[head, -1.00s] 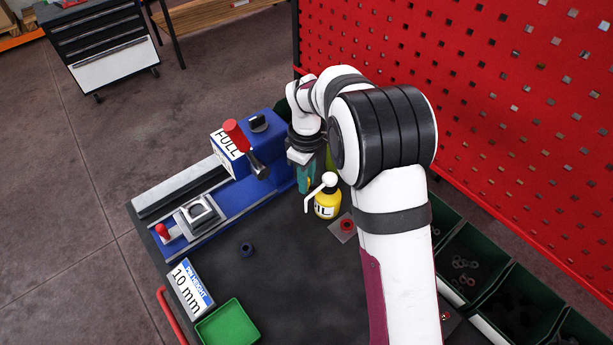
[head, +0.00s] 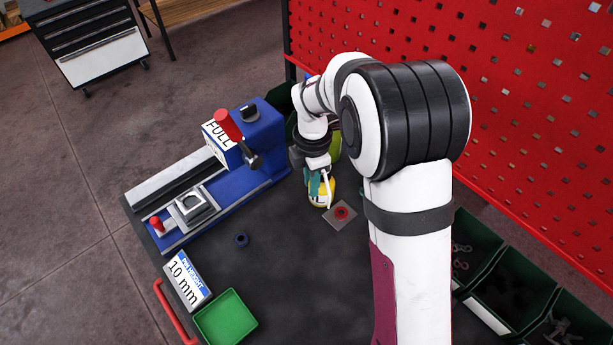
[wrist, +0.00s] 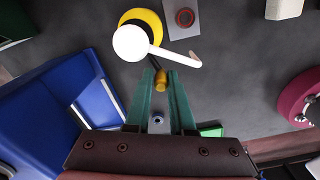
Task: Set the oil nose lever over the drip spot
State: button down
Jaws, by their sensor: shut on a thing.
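The yellow oil bottle (head: 318,201) stands at the back of the table beside the blue machine, partly hidden by my gripper in the head view. Its white round cap (wrist: 130,43) and thin white spout (wrist: 182,58) show in the wrist view. A short dark lever with a yellow knob (wrist: 161,80) sticks out under the cap. My gripper (wrist: 161,76) is shut on this knob with its green fingers.
The blue machine (head: 262,150) with its red-handled lever (head: 228,124) stands close left of my gripper. Dark bins (head: 510,285) line the right.

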aim_at(327, 186)
jog(key=shift+s+d+f+n, duration=0.1)
jog(key=shift+d+n, duration=0.45)
jog(key=shift+n, duration=0.6)
jog(key=shift+s+d+n, duration=0.1)
jog(key=shift+d+n, duration=0.4)
jog(key=shift+n, duration=0.6)
jog(key=shift+s+d+f+n, duration=0.1)
jog(key=shift+d+n, duration=0.45)
jog(key=shift+n, duration=0.6)
jog(key=shift+w+d, duration=0.1)
jog(key=c, duration=0.8)
grip_release()
jog(key=shift+r, duration=0.1)
notch_tip(327, 186, up, 16)
jog(key=shift+f, duration=0.1)
